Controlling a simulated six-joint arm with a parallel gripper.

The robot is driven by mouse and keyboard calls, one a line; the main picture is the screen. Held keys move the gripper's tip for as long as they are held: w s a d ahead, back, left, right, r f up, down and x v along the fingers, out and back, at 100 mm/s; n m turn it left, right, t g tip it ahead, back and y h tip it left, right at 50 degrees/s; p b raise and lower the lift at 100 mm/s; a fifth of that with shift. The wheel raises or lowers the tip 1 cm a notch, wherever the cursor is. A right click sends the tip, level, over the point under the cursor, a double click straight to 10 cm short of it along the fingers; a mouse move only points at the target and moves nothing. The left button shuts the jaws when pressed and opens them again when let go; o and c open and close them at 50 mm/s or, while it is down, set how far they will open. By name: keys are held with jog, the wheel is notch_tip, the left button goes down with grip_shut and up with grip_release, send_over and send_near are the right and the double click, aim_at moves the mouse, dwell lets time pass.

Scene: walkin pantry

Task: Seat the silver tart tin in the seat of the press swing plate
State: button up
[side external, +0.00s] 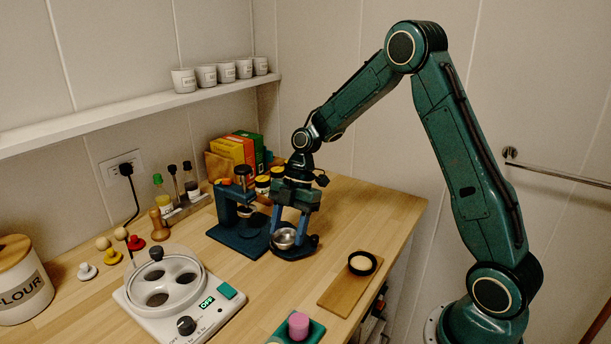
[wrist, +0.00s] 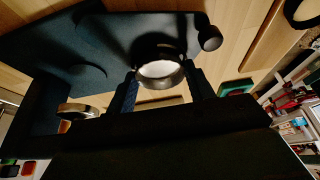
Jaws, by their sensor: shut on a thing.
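The silver tart tin (side external: 284,238) is held between the fingers of my gripper (side external: 289,222), which is shut on it. It also shows in the wrist view (wrist: 160,74), upright between the two fingertips. The dark blue press (side external: 238,207) stands just left of my gripper. Its swing plate (side external: 302,250) is swung out to the right, under the tin; it also shows in the wrist view (wrist: 120,35) with a round knob (wrist: 210,38). The seat is mostly hidden by the tin and dark shadow. I cannot tell whether the tin touches the plate.
A wooden board with a black ring-shaped piece (side external: 362,263) lies to the right. A white appliance (side external: 176,290) stands front left, and a teal block with a pink piece (side external: 298,325) at the front. Bottles and boxes (side external: 236,150) stand behind.

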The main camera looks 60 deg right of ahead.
jog(key=shift+f, duration=0.1)
jog(key=o, duration=1.2)
jog(key=shift+o, duration=0.2)
jog(key=shift+r, duration=3.5)
jog(key=shift+r, duration=0.1)
